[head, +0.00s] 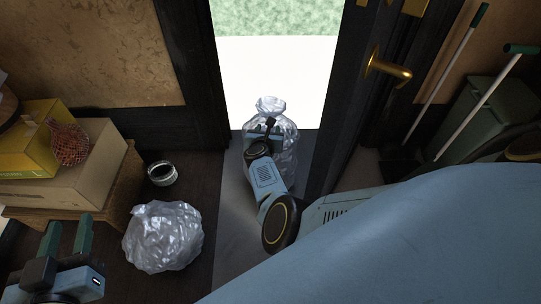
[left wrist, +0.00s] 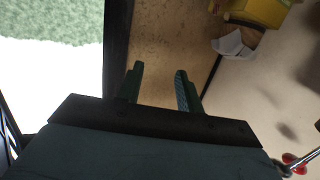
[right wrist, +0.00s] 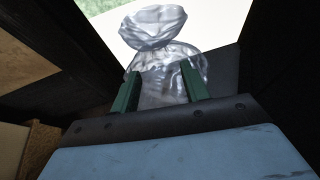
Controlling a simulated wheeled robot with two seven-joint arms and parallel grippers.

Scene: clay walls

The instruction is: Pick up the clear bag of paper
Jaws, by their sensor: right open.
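A clear, shiny tied bag (head: 284,147) stands upright in the open doorway, its gathered neck at the top. My right gripper (head: 264,131) is open at the near side of this bag and hides part of it. In the right wrist view the bag (right wrist: 155,28) shows beyond and between the spread green fingers (right wrist: 158,90); I cannot tell whether they touch it. A second crumpled clear bag (head: 163,236) lies on the dark floor at lower left. I cannot make out paper in either. My left gripper (head: 68,236) is open and empty, left of this second bag.
A wooden stand (head: 120,178) at left carries a cardboard box (head: 85,180), a yellow box (head: 27,140) and a red net bag (head: 69,143). A jar-like container (head: 161,173) is on the floor. The open door (head: 345,100) with brass handle (head: 388,69) is close right of my right gripper.

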